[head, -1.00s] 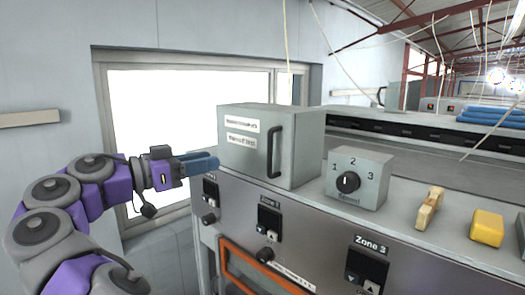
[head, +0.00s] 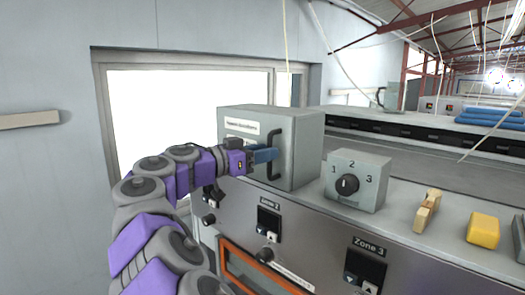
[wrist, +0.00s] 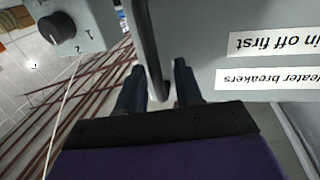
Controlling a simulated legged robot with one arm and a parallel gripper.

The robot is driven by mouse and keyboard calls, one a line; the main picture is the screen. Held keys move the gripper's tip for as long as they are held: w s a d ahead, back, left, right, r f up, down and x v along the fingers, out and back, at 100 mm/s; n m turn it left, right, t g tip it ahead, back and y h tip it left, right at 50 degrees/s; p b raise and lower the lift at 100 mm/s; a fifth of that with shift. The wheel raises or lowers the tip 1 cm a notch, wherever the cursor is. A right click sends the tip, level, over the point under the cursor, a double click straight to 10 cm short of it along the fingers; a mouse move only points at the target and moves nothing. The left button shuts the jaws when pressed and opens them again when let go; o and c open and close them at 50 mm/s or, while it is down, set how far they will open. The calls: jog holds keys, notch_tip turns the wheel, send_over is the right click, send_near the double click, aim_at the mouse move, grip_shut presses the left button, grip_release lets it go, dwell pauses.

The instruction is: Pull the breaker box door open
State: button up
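The breaker box (head: 300,150) is a grey box on the machine's top, and its labelled front door (head: 235,150) looks closed. A black vertical bar handle (head: 276,160) is on the door's right side. My gripper (head: 264,155) is at the handle, its blue fingers pointing right. In the wrist view, the handle (wrist: 146,45) runs down between the two spread fingers of my gripper (wrist: 158,85), with the door (wrist: 200,60) to its right. A gap shows beside the handle, so the fingers do not look closed on it. My arm hides the door's lower left part.
A grey speed dial box (head: 357,180) stands right of the breaker box. A wooden clamp-like piece (head: 427,211) and a yellow block (head: 483,231) sit further right. The front panel carries zone controls (head: 366,267) and an orange-framed window (head: 232,262). A bright window is behind.

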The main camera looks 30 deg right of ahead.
jog(key=shift+d+f, duration=0.15)
jog(key=shift+d, duration=1.05)
jog(key=shift+a, duration=0.2)
grip_shut()
